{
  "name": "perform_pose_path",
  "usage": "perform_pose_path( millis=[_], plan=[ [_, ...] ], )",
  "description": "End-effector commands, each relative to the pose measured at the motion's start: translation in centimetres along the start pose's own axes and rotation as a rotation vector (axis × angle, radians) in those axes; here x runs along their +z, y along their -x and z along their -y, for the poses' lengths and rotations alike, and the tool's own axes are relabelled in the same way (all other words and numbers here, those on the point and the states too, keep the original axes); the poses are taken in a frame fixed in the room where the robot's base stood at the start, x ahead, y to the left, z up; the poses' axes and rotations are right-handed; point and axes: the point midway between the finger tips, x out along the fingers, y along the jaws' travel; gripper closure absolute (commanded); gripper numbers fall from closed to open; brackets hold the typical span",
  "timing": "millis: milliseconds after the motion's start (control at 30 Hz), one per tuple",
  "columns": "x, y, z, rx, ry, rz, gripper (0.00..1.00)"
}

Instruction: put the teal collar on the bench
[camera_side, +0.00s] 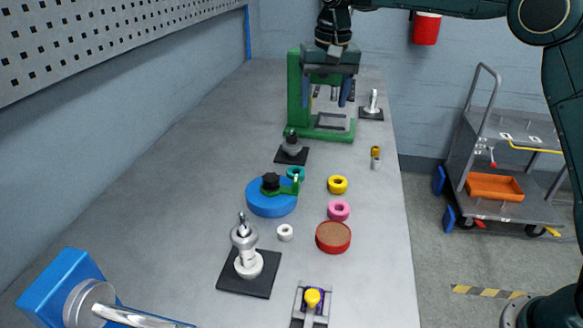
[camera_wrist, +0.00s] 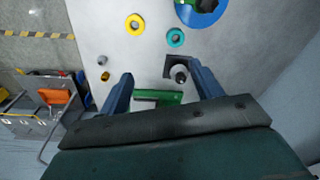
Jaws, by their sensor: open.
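The teal collar (camera_side: 296,173) is a small ring lying flat on the grey bench (camera_side: 190,165), just behind the blue round base (camera_side: 270,204) in the side view. In the wrist view the teal collar (camera_wrist: 175,37) lies clear of the blue disc (camera_wrist: 203,8), with bare bench around it. My gripper (camera_side: 330,90) is in front of the green press-like frame at the far end of the bench, well away from the collar. Its two blue fingers (camera_wrist: 160,85) are wide apart, with nothing held between them.
A dark square base with a grey post (camera_side: 291,150) stands close behind the collar. A yellow ring (camera_side: 337,185), a pink ring (camera_side: 339,210), a white ring (camera_side: 285,232) and a red round tin (camera_side: 333,237) lie nearer. The green frame (camera_side: 294,90) stands tall.

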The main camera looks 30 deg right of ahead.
Motion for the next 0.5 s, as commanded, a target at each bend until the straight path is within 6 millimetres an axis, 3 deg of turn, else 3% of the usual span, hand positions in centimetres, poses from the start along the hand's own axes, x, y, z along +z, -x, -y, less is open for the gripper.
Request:
perform_pose_path(
  millis=[200, 500],
  plan=[
    [3.4, 4.1, -3.1, -0.026, 0.057, -0.052, 0.35],
    [8.9, 7.6, -7.5, -0.052, 0.138, -0.122, 0.35]
  ],
)
